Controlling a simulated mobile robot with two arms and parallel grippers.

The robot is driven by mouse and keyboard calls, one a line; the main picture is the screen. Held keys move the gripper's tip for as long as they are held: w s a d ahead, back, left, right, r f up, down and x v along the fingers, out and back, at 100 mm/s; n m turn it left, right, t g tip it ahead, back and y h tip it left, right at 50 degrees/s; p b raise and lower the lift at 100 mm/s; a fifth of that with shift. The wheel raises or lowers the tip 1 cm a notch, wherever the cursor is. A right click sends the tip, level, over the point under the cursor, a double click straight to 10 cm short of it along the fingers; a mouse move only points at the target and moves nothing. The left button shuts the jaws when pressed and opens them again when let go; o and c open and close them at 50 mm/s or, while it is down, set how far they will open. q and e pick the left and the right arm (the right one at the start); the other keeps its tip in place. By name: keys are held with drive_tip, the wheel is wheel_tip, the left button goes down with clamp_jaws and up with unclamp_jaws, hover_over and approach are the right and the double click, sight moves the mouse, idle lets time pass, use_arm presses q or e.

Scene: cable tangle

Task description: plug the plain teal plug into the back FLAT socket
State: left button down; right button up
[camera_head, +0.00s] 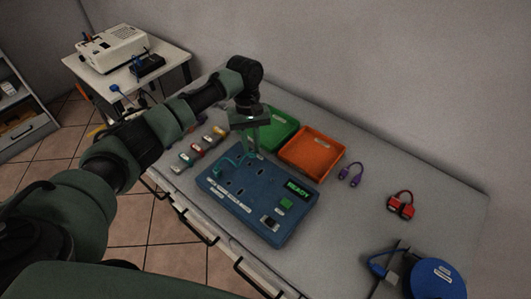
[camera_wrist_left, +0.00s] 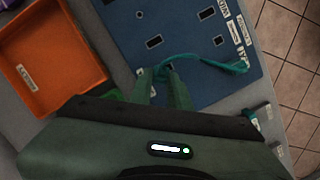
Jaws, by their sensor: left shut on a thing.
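My left gripper (camera_head: 254,148) is over the back part of the blue socket board (camera_head: 265,228), fingers pointing down. In the left wrist view, the gripper (camera_wrist_left: 167,72) is shut on one end of the teal cable, where the plug is mostly hidden between the fingers. The teal cable (camera_head: 232,162) runs from the fingers in a loop to the board's left edge. In the left wrist view, the teal cable (camera_wrist_left: 210,62) ends near the edge labels. The board has several dark sockets, including a slot (camera_wrist_left: 154,41) near the fingertips. I cannot tell whether the plug touches the board.
A green tray (camera_head: 283,134) and an orange tray (camera_head: 325,144) stand behind the board. Several small coloured plugs (camera_head: 197,153) lie to its left. A purple cable (camera_head: 350,174), a red connector (camera_head: 401,205) and a blue round object (camera_head: 438,280) lie to the right, with free table between.

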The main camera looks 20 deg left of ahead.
use_arm(q)
drive_tip(key=a+n+h, duration=0.1)
drive_tip(key=n, duration=0.1)
drive_tip(key=a+r+n+g+h+b, duration=0.1)
drive_tip(key=a+h, duration=0.1)
drive_tip(key=shift+a+n, duration=0.3)
drive_tip(key=shift+n, duration=0.1)
drive_tip(key=a+r+n+h+b, duration=0.2)
drive_tip(key=a+r+n+h, duration=0.1)
drive_tip(key=r+n, duration=0.1)
wheel_tip(320, 180, down, 5)
drive_tip(key=b, duration=0.5)
drive_tip(key=shift+f, duration=0.15)
drive_tip(key=shift+r, duration=0.2)
drive_tip(key=shift+f+p, duration=0.1)
drive_tip(key=shift+p, duration=0.4)
